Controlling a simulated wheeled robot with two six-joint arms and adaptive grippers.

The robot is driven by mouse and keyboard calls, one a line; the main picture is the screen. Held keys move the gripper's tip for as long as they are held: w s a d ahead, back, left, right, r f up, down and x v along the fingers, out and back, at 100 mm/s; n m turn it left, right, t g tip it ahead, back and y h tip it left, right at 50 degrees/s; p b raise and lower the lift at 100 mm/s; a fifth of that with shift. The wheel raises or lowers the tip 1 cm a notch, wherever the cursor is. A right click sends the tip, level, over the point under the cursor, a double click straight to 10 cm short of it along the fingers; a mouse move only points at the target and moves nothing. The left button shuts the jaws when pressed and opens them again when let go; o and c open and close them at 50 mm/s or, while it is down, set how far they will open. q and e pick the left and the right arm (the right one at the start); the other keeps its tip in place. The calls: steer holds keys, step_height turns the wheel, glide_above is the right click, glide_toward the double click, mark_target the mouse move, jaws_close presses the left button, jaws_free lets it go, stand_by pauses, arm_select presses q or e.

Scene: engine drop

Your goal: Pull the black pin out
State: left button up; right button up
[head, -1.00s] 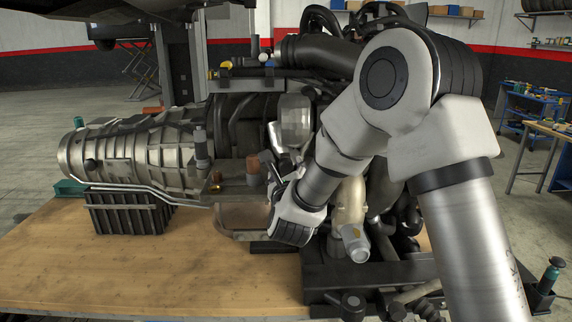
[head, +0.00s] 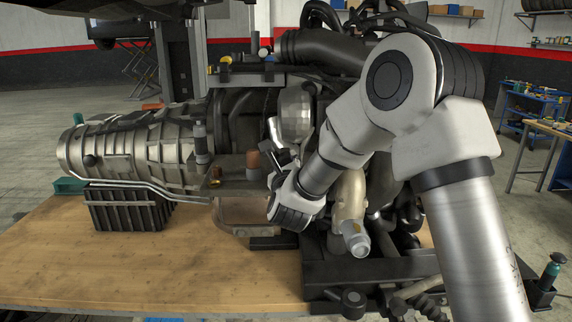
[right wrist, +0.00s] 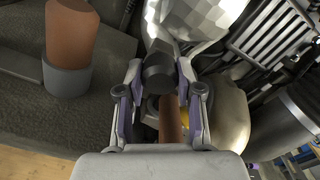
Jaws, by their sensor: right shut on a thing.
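My right gripper (right wrist: 159,72) is shut on the black pin (right wrist: 158,76), whose dark round head sits between the two fingers in the right wrist view. A brown cylinder (right wrist: 170,118) shows just below it, between the finger links. In the head view my right gripper (head: 277,162) is at the engine's front side, right of an upright copper-brown peg (head: 253,160). That peg, in a grey collar, also shows at the left of the wrist view (right wrist: 70,35). The pin's lower end is hidden. My left gripper is not in view.
The gearbox (head: 125,155) extends left from the engine, over a black ribbed crate (head: 128,208) on the wooden bench (head: 150,270). Hoses and a pale elbow pipe (head: 350,205) crowd the right. The bench front left is clear.

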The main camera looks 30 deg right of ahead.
steer(key=shift+s+f, duration=0.1)
steer(key=shift+s+a, duration=0.1)
steer(key=shift+s+a+b, duration=0.25)
steer(key=shift+s+b, duration=0.15)
steer(key=shift+b, duration=0.1)
steer(key=shift+s+a, duration=0.1)
steer(key=shift+s, duration=0.15)
steer(key=o, duration=1.2)
steer(key=shift+a, duration=0.1)
steer(key=v, duration=1.2)
